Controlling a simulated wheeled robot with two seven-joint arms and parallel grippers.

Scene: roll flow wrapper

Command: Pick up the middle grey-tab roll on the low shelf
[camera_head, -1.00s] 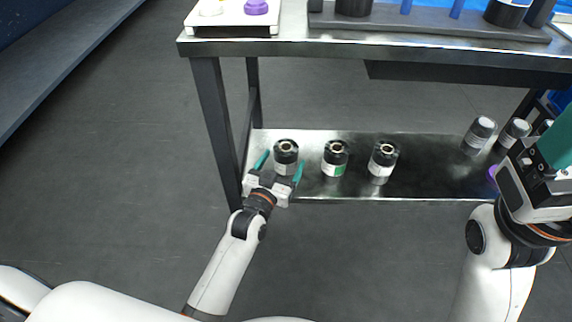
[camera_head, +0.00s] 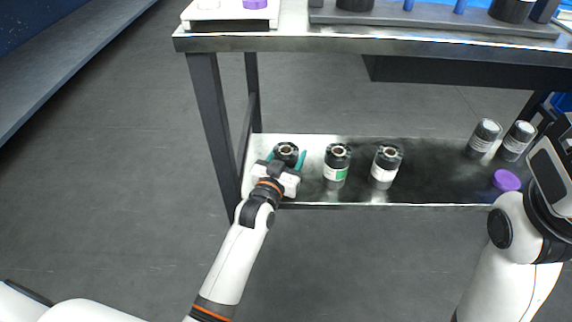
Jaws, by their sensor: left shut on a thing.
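Three dark rolls with pale cores stand upright in a row on the low shelf (camera_head: 440,180). My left gripper (camera_head: 286,159) is shut on the leftmost roll (camera_head: 286,150), a teal finger on each side. Its lower part and any tab are hidden by the gripper. The roll beside it (camera_head: 337,165) has a green tab on a white label. The third roll (camera_head: 386,165) has a pale whitish or grey label. My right gripper (camera_head: 551,172) is at the right edge, partly cut off; its fingers cannot be made out.
Two grey-topped dark rolls (camera_head: 484,137) (camera_head: 517,141) stand at the shelf's right end, near a purple round piece (camera_head: 506,180). The table top (camera_head: 290,41) overhangs the shelf, with a leg (camera_head: 213,125) left of the held roll. The floor in front is clear.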

